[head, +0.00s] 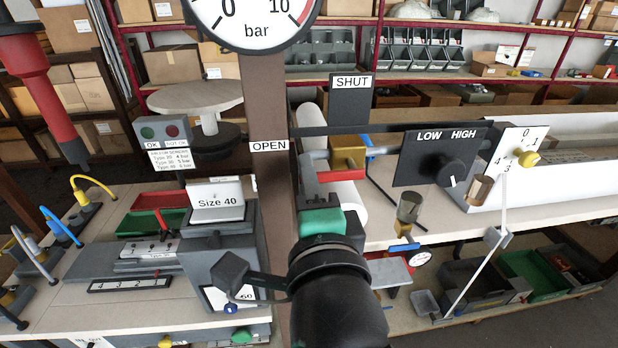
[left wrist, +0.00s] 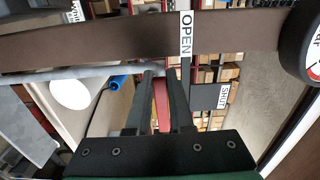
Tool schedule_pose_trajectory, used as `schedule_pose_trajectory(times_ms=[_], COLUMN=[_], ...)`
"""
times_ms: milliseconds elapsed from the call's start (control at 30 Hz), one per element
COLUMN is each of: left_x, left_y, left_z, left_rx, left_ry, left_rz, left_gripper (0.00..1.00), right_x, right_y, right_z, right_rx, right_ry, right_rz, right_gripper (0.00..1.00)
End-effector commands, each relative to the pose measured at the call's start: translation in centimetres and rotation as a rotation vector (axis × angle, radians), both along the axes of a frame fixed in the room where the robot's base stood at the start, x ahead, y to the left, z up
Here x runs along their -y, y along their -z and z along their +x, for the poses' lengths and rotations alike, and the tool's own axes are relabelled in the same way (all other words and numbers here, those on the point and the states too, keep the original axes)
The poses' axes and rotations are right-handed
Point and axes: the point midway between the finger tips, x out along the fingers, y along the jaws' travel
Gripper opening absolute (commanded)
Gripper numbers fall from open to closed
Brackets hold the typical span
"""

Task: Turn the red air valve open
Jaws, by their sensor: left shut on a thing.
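The red air valve lever (head: 340,176) shows beside a grey pipe, just below a brass valve body (head: 347,152). My left gripper (head: 310,172) reaches up from the bottom middle, its grey fingers at the lever. In the left wrist view, the red lever (left wrist: 161,104) lies between the two dark fingers (left wrist: 162,95), which are shut on it. The OPEN label (head: 268,146) is on the brown post to the left, and the SHUT label (head: 350,82) is on a grey plate above. My gripper partly hides the lever. My right gripper is not in view.
A pressure gauge (head: 255,20) tops the brown post (head: 266,95). A LOW/HIGH knob panel (head: 437,155) stands to the right, before a white numbered dial (head: 517,152). A grey Size 40 block (head: 220,245) is close on the left. Shelves with boxes stand behind.

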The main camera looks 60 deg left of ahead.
Motion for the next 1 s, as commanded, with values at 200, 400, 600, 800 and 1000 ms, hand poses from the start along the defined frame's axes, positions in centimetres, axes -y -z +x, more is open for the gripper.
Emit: schedule_pose_trajectory(times_ms=[200, 400, 600, 800, 1000], left_x=[0.0, 0.0, 0.2, 3.1, 7.7], left_y=[0.1, 0.0, 0.0, -0.1, -0.1], left_z=[0.0, 0.0, 0.0, -1.0, -2.6], left_rx=[0.001, 0.000, -0.001, -0.003, -0.003], left_ry=[0.001, 0.001, 0.002, 0.008, 0.008], left_rz=[-0.001, -0.001, -0.001, 0.000, 0.000], left_gripper=[0.36, 0.50, 0.50, 0.50, 0.50], right_x=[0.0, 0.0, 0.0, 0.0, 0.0], right_y=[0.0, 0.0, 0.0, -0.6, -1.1], right_z=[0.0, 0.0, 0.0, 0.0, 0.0], right_rx=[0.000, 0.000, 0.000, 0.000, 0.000], right_ry=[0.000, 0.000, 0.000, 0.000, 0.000], right_rz=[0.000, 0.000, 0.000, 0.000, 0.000], right_gripper=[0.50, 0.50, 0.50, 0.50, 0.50])
